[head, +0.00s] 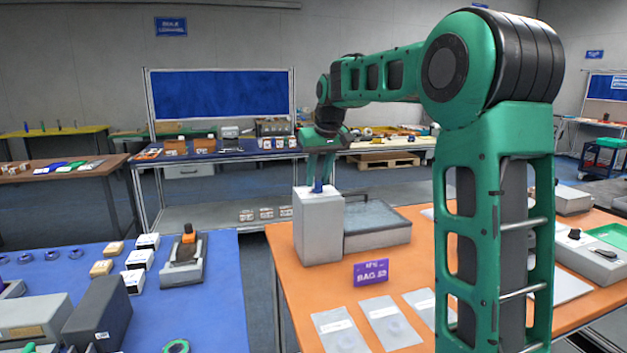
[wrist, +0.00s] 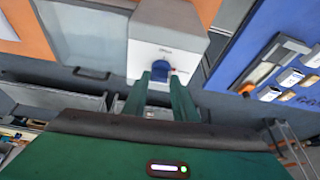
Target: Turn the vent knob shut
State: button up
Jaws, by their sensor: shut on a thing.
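The vent knob is a small blue knob (wrist: 160,70) on top of a pale grey box (head: 318,232). In the head view the blue knob (head: 317,187) shows just under my gripper (head: 319,180), at the back left of the orange table. In the wrist view the two green fingers of my gripper (wrist: 160,82) stand at either side of the knob and are shut on it. A small red mark shows at the knob's right on the box top. The fingertips hide part of the knob, and I cannot tell its exact angle.
A grey tray with a clear lid (head: 377,225) stands right beside the box. A purple sign (head: 371,271) and several flat bags (head: 389,322) lie nearer on the orange table (head: 300,290). A blue table (head: 215,310) is at the left, across a gap.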

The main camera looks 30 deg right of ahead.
jog(key=n+y, duration=0.2)
jog(key=n, duration=0.3)
jog(key=shift+d, duration=0.15)
jog(key=n, duration=0.1)
jog(key=n+y, duration=0.1)
jog(key=n, duration=0.1)
jog(key=shift+w+d+n+g, duration=0.1)
jog(key=shift+d+n+g, duration=0.1)
jog(key=shift+n+g, duration=0.1)
jog(key=n, duration=0.2)
jog(key=n+g+y, duration=0.1)
jog(key=n, duration=0.1)
jog(key=shift+w+d+y, duration=0.1)
jog(key=shift+w+y, duration=0.05)
jog(key=shift+y, duration=0.15)
jog(key=shift+w+r+n+g, duration=0.1)
jog(key=shift+n+g, duration=0.8)
jog(key=shift+n, duration=1.3)
jog(key=shift+o, duration=0.2)
jog(key=o, duration=1)
jog(key=shift+w+d, duration=0.1)
jog(key=shift+y, duration=0.3)
